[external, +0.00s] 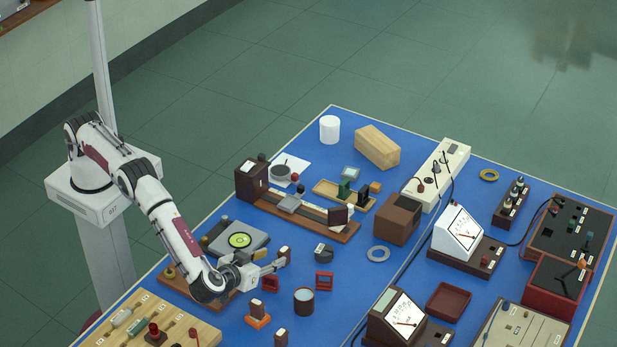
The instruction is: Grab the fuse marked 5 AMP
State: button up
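My gripper (274,260) is at the near left of the blue bench, pointing right. Its two fingers look spread, with nothing clearly held between them. A small brown block (285,252) stands right by the fingertips; I cannot tell whether they touch. The labels are too small to read, so I cannot tell which part is marked 5 AMP. My gripper is above and to the right of this board.
A dark round cup (304,300), red frames (324,281) and an orange-based block (259,314) stand nearby. White meters (460,233) and control boxes fill the right. Bare blue surface shows mid-bench.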

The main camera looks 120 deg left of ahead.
aim_at(280, 253)
jog(key=shift+f, duration=0.1)
dwell(0.3)
jog(key=shift+x, duration=1.3)
jog(key=shift+x, duration=2.6)
jog(key=shift+s, duration=0.15)
grip_shut()
